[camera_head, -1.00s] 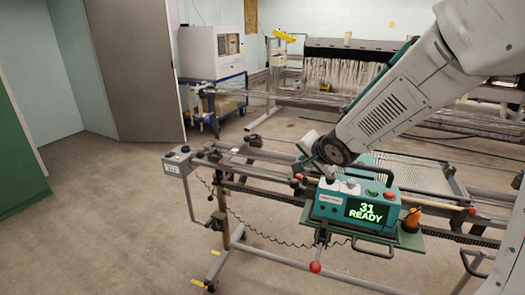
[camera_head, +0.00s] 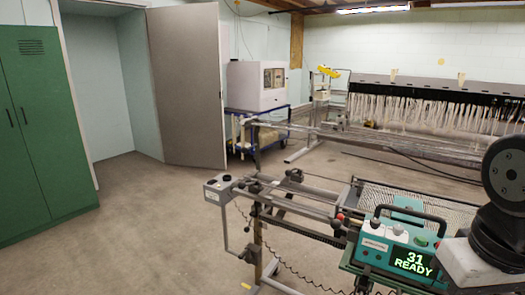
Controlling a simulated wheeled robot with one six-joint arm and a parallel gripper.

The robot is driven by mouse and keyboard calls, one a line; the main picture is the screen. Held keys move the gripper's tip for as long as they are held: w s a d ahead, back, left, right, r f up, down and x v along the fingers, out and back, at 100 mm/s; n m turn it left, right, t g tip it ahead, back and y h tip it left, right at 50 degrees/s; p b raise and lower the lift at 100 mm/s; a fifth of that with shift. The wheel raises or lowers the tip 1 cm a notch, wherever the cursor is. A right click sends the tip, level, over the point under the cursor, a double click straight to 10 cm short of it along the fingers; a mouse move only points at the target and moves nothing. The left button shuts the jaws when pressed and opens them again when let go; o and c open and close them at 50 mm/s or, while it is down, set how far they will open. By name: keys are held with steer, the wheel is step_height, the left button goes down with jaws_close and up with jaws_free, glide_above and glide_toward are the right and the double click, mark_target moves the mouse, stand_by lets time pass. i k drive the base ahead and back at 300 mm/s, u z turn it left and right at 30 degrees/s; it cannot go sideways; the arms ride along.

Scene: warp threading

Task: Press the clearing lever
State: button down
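The teal threading machine (camera_head: 375,250) stands on the loom frame at the lower right, its green display reading "31 READY" (camera_head: 412,262). It has a dark carrying handle and knobs on top. A short dark stem shows below its front at the bottom edge of the picture. I cannot make out the lever's red ball end in this view. A small red knob (camera_head: 340,217) sits on the rail left of the machine. My arm's dark joint and pale link cover the machine's right side. My gripper is not in view.
A grey control box (camera_head: 219,188) on a post stands at the frame's left end, with a coiled cable hanging toward the machine. Long rails run behind it. A white cabinet on a blue cart (camera_head: 258,120) stands farther back. The floor at left is clear before green lockers (camera_head: 30,130).

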mark_target(336, 224)
steer(key=z, duration=0.55)
steer(key=k, duration=0.65)
steer(key=z, duration=0.8)
steer(key=i, duration=1.15)
steer(key=u, duration=1)
steer(key=i, duration=0.4)
steer(key=u, duration=0.4)
